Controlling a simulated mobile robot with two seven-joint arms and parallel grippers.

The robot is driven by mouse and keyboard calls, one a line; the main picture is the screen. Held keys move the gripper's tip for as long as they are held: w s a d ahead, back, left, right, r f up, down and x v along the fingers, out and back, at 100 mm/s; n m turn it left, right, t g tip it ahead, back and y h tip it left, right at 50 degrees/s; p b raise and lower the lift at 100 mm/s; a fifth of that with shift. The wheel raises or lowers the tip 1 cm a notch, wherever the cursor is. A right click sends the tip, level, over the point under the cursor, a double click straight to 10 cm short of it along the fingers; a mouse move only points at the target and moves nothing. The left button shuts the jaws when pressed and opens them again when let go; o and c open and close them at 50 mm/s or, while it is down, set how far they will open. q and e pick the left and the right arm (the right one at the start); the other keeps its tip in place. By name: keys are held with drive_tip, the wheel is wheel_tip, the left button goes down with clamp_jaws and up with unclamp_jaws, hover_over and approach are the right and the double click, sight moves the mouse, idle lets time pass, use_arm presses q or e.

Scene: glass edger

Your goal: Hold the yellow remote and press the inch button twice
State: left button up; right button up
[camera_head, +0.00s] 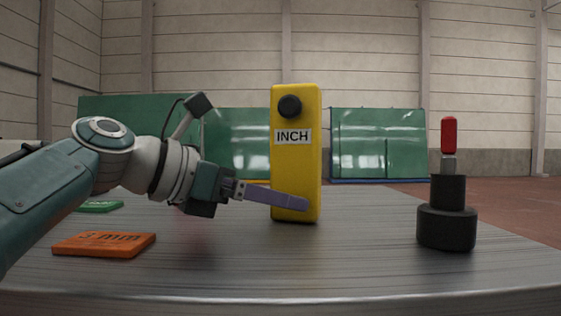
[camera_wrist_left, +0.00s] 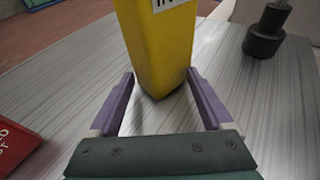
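The yellow remote (camera_head: 296,170) stands upright on the metal table, with a white INCH label and a black round button (camera_head: 289,106) near its top. My left gripper (camera_head: 300,203) is low at the remote, near its base. In the left wrist view, the yellow remote (camera_wrist_left: 158,45) rises just ahead of and between the two spread purple fingers of the left gripper (camera_wrist_left: 160,80). The fingers are open, with gaps on both sides; I cannot tell whether either touches it. The remote's top is out of the wrist view. My right gripper is not in view.
A black stepped cylinder with a red handle (camera_head: 447,215) stands at the table's right; its base also shows in the wrist view (camera_wrist_left: 264,38). An orange plate (camera_head: 104,244) and a green plate (camera_head: 99,206) lie at left. The table front (camera_head: 350,280) is clear.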

use_arm(q)
clamp_jaws()
idle(0.8)
drive_tip(key=c, duration=1.3)
unclamp_jaws()
drive_tip(key=o, duration=1.6)
